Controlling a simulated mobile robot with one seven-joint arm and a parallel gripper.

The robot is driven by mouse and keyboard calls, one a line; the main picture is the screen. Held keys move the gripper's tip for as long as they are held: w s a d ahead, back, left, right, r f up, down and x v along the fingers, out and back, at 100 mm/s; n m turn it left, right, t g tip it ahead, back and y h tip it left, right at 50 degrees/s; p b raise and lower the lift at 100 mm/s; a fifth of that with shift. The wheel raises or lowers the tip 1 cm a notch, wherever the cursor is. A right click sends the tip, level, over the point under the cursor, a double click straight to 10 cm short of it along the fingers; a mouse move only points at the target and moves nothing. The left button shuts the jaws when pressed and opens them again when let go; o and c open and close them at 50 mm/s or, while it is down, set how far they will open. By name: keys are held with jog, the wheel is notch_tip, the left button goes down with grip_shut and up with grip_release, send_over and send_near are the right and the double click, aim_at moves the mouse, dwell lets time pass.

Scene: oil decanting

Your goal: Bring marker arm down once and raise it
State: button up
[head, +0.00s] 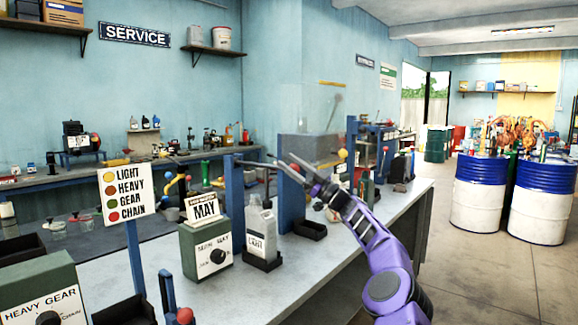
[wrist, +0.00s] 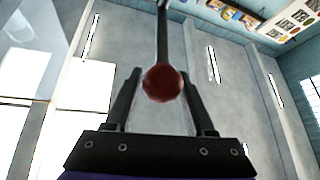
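A red ball knob (wrist: 163,83) on the end of a dark rod (wrist: 162,35) shows in the wrist view, between the two dark fingers of my gripper (wrist: 163,88). In the head view my gripper (head: 284,162) is at the end of my purple arm, above the bench beside a blue post (head: 290,198). A second blue post (head: 235,195) with a thin grey bar at its top stands to the left.
A plastic bottle (head: 261,230) stands in a black tray below my gripper. A green box with a dial (head: 206,248) and a MAY sign (head: 204,208) stand left of it. A colour-key sign (head: 127,192) is at the left. Floor right of the bench (head: 480,285) is clear.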

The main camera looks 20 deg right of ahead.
jog(key=shift+o, duration=1.1)
jog(key=shift+s+d+r, duration=0.1)
jog(key=shift+s+d, duration=0.05)
jog(key=shift+d, duration=0.05)
jog(key=shift+o, duration=0.3)
jog(key=shift+a, duration=0.2)
jog(key=shift+s+d+f+b, duration=0.15)
jog(key=shift+d+f+b, duration=0.25)
jog(key=shift+f, duration=0.1)
jog(key=b+v, duration=0.1)
jog(key=v, duration=1.5)
jog(key=shift+s+d, duration=0.1)
